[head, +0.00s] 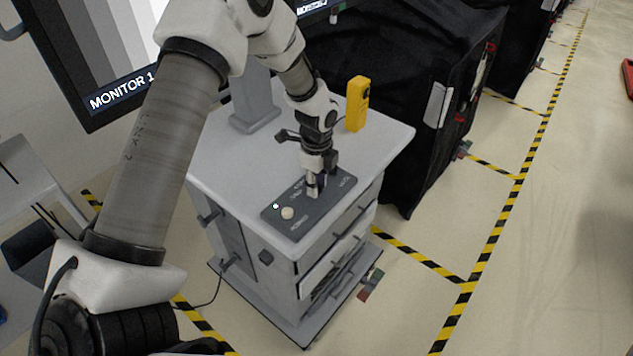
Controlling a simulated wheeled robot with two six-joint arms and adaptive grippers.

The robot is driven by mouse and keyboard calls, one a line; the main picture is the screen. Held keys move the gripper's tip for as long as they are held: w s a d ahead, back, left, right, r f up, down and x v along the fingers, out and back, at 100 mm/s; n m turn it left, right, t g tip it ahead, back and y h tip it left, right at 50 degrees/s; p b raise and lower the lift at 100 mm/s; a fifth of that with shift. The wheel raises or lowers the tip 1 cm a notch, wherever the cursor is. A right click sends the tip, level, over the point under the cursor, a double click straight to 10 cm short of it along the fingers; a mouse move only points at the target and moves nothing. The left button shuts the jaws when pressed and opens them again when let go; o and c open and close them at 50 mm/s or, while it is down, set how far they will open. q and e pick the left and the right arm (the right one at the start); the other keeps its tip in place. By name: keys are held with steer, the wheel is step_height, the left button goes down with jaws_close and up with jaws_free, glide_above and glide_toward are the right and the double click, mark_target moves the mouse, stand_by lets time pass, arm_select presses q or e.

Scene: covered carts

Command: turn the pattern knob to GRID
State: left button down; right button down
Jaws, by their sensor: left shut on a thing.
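A dark control panel (276,229) lies on top of the grey cart (226,155). My left gripper (314,192) points down over the middle of the panel and is shut on the pattern knob. The gripper hides the knob and part of the printed labels, and the rest of the lettering is too small to read. Monitor 1 (100,45) stands behind at the left and shows vertical grey bars. My right gripper is not in view.
A yellow handheld device (357,103) stands upright at the back of the cart top. Black covered carts (390,60) stand behind and to the right.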

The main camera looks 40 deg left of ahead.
arm_select(q)
steer(key=n, duration=0.4)
steer(key=shift+s+f+n+p, duration=0.3)
steer(key=shift+n+p, duration=0.1)
steer(key=shift+n, duration=1.2)
steer(key=shift+w+f, duration=0.1)
steer(key=c, duration=0.9)
jaws_free()
steer(key=shift+o, duration=0.2)
steer(key=shift+w, duration=0.1)
steer(key=shift+r, duration=0.2)
